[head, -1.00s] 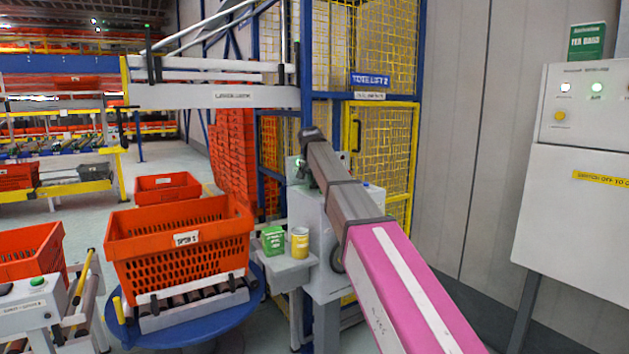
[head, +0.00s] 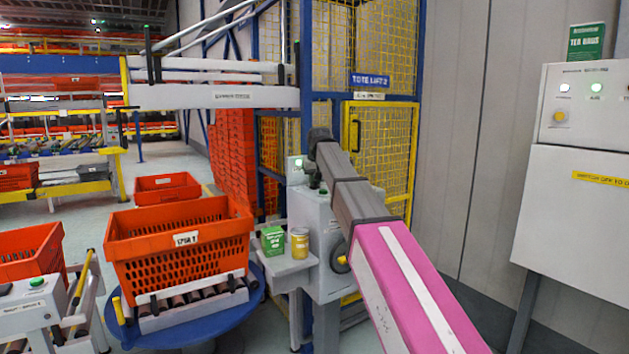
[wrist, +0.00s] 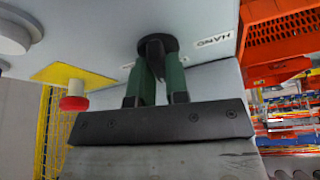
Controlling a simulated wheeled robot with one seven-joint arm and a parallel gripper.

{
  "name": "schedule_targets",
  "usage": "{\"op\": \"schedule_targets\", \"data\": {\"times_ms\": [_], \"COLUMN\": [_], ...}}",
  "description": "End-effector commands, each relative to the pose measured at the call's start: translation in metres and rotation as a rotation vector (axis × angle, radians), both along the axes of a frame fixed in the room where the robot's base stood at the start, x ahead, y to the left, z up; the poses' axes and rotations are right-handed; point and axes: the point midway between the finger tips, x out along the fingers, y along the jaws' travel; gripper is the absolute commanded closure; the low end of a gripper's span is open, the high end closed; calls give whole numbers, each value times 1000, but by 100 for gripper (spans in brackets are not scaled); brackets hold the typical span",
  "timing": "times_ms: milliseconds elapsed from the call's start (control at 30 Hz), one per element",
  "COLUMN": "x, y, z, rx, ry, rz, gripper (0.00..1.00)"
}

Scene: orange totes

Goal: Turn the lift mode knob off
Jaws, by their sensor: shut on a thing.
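The lift mode knob (wrist: 152,42) is black and stands on a round black base on a pale panel. In the wrist view, the two dark green fingers of my gripper (wrist: 156,68) are closed on either side of it and shut on it. A label reading HAND, upside down, is on the panel to the right of the knob. In the head view, my gripper (head: 316,183) is at the top of the grey control box (head: 317,235), where my arm hides part of the box and the knob is too small to tell.
A red button (wrist: 74,103) on a yellow plate is left of my gripper in the wrist view. A green box (head: 272,240) and a yellow can (head: 299,243) stand on a small shelf. An orange tote (head: 180,247) rests on the blue turntable (head: 190,333). Yellow mesh fencing (head: 385,150) stands behind.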

Motion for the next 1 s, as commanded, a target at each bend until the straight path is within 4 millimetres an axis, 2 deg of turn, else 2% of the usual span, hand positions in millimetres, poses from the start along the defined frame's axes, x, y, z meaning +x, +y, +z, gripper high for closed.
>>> {"op": "schedule_targets", "data": {"times_ms": [433,1000], "x": [1,0], "y": [-1,-1], "z": [-3,-3], "rx": [-2,-2], "ry": [5,6], "rz": [261,313], "gripper": [100,100]}}
